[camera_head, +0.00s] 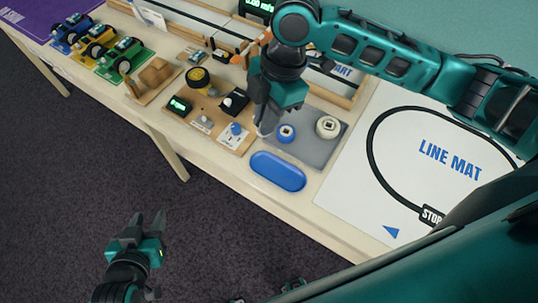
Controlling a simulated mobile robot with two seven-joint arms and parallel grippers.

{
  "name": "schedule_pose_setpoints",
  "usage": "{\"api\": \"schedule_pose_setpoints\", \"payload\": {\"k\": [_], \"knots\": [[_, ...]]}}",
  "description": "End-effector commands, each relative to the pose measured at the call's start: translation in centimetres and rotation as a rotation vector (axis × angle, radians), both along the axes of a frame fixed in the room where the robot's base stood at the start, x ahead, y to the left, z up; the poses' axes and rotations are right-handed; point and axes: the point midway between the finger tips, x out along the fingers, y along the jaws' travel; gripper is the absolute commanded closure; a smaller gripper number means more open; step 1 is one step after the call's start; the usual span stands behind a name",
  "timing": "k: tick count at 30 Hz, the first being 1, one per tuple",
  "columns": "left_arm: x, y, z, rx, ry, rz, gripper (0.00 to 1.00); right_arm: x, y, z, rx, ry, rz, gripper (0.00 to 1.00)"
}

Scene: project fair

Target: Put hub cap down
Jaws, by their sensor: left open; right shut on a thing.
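My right gripper (265,122) is over the table, pointing down beside the left edge of a grey tray (311,151). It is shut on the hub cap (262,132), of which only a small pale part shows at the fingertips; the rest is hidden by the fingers. I cannot tell whether the hub cap touches the surface below. A blue round part with a pale centre (286,133) and a white round part (327,127) are on the grey tray. My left gripper (149,222) is open and empty, over the dark floor in front of the table.
A blue oval dish (278,171) lies by the table's front edge. A wooden board (209,112) with a yellow-black wheel and small modules is left of the gripper. Toy cars (101,43) stand far left. The line mat (420,160) covers the right side.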

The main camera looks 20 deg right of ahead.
Motion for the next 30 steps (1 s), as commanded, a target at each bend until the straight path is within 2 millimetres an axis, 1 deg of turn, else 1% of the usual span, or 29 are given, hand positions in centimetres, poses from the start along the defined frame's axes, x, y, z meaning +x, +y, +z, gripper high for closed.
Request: {"api": "schedule_pose_setpoints", "payload": {"k": [1, 3, 6, 9, 12, 19, 25, 27, 30], "knots": [[0.1, 0.0, -0.4, 0.000, -0.001, 0.000, 0.57, -0.1, 0.0, -1.7, -0.001, 0.005, -0.002, 1.00], [0.1, 0.0, -0.6, 0.001, -0.003, 0.000, 0.57, -0.1, 0.0, -3.7, -0.001, 0.005, -0.001, 1.00], [0.3, 0.0, -0.9, 0.001, -0.006, 0.001, 0.57, -0.1, 0.0, -6.3, -0.001, 0.004, -0.001, 1.00], [0.5, 0.0, -1.0, 0.000, -0.011, 0.000, 0.57, -0.1, 0.0, -8.5, -0.001, 0.003, 0.000, 1.00], [0.6, 0.1, -1.1, 0.001, -0.013, 0.001, 0.57, 0.0, -0.1, -9.8, -0.001, 0.000, -0.001, 1.00], [0.6, 0.1, -1.3, 0.001, -0.013, 0.001, 0.57, -0.1, 0.0, -11.4, 0.000, 0.001, 0.000, 1.00], [0.5, 0.1, -1.9, 0.001, -0.011, 0.001, 0.57, -0.1, 0.0, -14.4, 0.000, 0.001, -0.001, 1.00], [0.4, 0.1, -2.0, 0.001, -0.010, 0.001, 0.57, 0.0, -0.1, -14.9, -0.001, 0.000, -0.001, 1.00], [0.3, 0.1, -2.0, 0.001, -0.006, 0.001, 0.57, 0.0, -0.1, -14.8, -0.001, -0.001, 0.000, 1.00]]}}
